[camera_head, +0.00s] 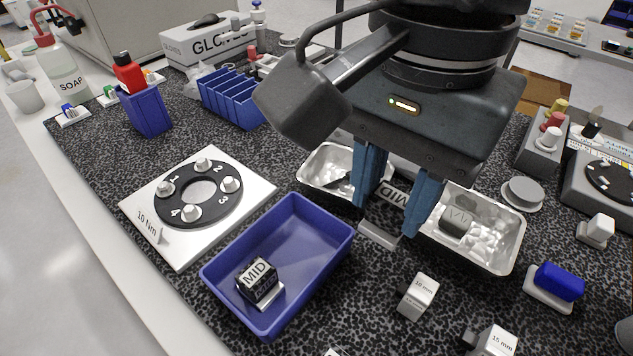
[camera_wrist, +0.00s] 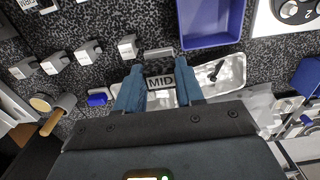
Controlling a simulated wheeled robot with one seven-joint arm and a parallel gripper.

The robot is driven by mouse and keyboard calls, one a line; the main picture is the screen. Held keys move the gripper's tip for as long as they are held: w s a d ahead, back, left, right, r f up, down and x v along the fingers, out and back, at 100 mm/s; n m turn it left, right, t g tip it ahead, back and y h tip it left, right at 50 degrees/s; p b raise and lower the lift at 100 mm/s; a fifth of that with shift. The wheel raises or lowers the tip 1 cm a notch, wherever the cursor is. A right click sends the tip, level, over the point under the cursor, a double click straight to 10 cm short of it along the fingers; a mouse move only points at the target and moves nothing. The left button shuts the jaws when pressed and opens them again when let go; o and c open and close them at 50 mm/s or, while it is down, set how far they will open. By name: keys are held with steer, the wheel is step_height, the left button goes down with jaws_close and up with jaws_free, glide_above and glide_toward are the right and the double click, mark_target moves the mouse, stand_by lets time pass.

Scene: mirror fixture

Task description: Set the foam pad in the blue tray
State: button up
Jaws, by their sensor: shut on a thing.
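The blue tray (camera_head: 305,238) is to the left of the gripper and nearer the camera. A dark block marked MID (camera_head: 258,280) on a pale base lies in its near part. The blue tray shows at the top of the wrist view (camera_wrist: 211,22). The pad's underside is hidden.
Metal trays (camera_head: 505,250) with contents lie below and behind the gripper, partly hidden by it. A white board with a numbered black ring (camera_head: 140,205) is left of the blue tray. Small labelled blocks (camera_head: 418,297) and a blue block (camera_head: 557,281) stand at right.

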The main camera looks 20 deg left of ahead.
steer(key=a+f, duration=0.1)
steer(key=a, duration=0.2)
steer(key=a+f+p, duration=0.1)
steer(key=a+f, duration=0.3)
steer(key=a, duration=0.1)
steer(key=shift+w+a+f, duration=0.2)
steer(key=shift+w+a, duration=0.1)
steer(key=shift+a, duration=0.05)
step_height(320, 180, down, 4)
steer(key=shift+r+p, duration=0.2)
steer(key=shift+p, duration=0.3)
steer(key=shift+f, duration=0.15)
steer(key=shift+f+b, duration=0.2)
steer(key=shift+b, duration=0.15)
steer(key=o, duration=1)
steer(key=shift+r, duration=0.1)
steer(key=shift+r+p, duration=0.15)
steer(key=shift+p, duration=0.15)
step_height(320, 180, up, 12)
steer(key=shift+b, duration=0.7)
